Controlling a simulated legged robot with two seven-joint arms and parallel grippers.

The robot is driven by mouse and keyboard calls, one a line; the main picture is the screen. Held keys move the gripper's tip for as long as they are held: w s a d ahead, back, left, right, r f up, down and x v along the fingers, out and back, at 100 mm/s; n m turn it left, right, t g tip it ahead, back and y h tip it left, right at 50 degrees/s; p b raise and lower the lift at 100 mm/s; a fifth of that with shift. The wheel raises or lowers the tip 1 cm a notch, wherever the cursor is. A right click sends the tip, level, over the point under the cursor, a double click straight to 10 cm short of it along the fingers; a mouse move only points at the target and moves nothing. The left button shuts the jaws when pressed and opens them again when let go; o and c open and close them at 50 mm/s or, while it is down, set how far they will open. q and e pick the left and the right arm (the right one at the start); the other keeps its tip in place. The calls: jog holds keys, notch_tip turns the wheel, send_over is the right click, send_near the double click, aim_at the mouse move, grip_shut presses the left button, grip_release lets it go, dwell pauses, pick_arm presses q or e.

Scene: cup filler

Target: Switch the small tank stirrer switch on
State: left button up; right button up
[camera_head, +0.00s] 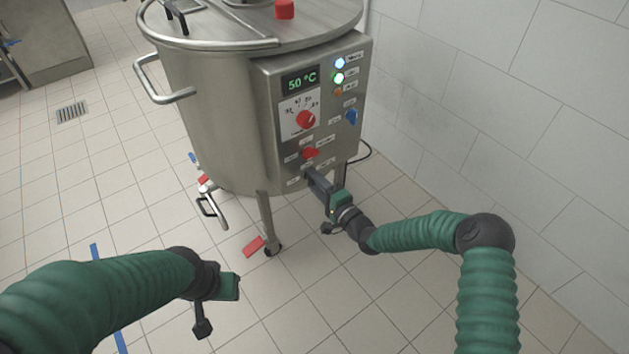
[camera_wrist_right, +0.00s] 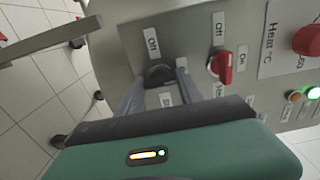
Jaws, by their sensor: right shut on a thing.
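The steel tank (camera_head: 215,120) carries a control panel (camera_head: 276,95) on its right side. My right gripper (camera_head: 314,178) is at the panel's lower left corner. In the right wrist view, its two fingers lie on either side of a small black knob (camera_wrist_right: 158,74) and are shut on it. An "Off" label (camera_wrist_right: 152,42) is beside this knob; another label by the fingers is too small to read. The gripper hides the knob in the head view. My left gripper (camera_head: 229,287) is low at the front, away from the tank; its finger opening is unclear.
A red switch (camera_wrist_right: 222,66) is close beside the black knob, with its own labels. A red heat dial (camera_head: 306,119), a blue knob (camera_head: 352,117) and lit lamps (camera_head: 339,63) are higher on the panel. The white wall (camera_head: 500,100) is at the right.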

jog(key=shift+d+f, duration=0.15)
jog(key=shift+d, duration=0.1)
jog(key=o, duration=1.4)
jog(key=shift+w, duration=0.1)
jog(key=p+v, duration=0.5)
jog(key=v, duration=1.2)
jog(key=shift+a+p, duration=0.1)
jog(key=shift+p, duration=0.25)
